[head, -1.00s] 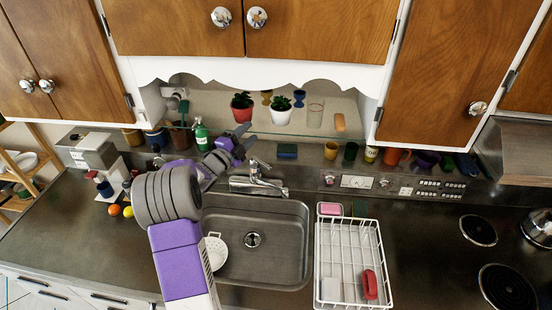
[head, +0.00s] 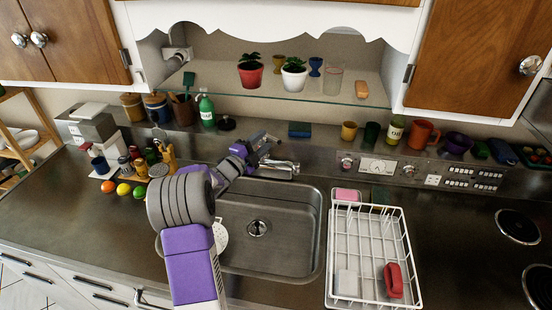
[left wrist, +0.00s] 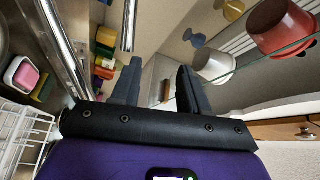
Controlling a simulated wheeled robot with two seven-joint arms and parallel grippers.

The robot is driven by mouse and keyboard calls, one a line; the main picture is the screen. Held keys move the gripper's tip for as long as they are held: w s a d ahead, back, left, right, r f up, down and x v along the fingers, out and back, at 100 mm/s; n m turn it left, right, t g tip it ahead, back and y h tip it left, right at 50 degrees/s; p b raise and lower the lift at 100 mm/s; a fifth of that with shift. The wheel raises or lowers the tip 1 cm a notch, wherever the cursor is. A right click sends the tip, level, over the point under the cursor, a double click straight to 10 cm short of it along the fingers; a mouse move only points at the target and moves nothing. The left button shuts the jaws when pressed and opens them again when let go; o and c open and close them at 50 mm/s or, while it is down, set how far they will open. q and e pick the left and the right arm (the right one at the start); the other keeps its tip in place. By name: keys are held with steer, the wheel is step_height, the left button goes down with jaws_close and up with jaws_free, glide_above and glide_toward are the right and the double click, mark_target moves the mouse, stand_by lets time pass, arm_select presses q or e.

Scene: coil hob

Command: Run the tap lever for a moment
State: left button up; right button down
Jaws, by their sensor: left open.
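The chrome tap (head: 278,169) stands behind the sink. Its lever is largely hidden by my left gripper in the head view. My left gripper (head: 266,145) is at the tap, just above its body, with its jaws open. In the left wrist view, the two dark fingers (left wrist: 160,66) are apart with nothing between them. A slim chrome bar, apparently the lever (left wrist: 129,25), ends close to the tip of the left-hand finger; I cannot tell whether they touch. The thicker chrome spout (left wrist: 64,48) runs along the left. My right gripper is not in view.
A white rack (head: 376,270) stands to the right. A glass shelf (head: 300,96) with potted plants hangs above the tap. Fruit and jars stand left.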

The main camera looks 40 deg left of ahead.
mark_target(277, 141)
arm_select(q)
step_height(277, 141, down, 5)
steer(key=b, duration=0.3)
steer(key=w, duration=0.5)
steer(key=w+r, duration=0.1)
steer(key=w, duration=0.1)
steer(key=shift+w+p, duration=0.3)
steer(key=shift+w, duration=0.1)
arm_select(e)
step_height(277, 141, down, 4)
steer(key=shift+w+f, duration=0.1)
arm_select(q)
jaws_close()
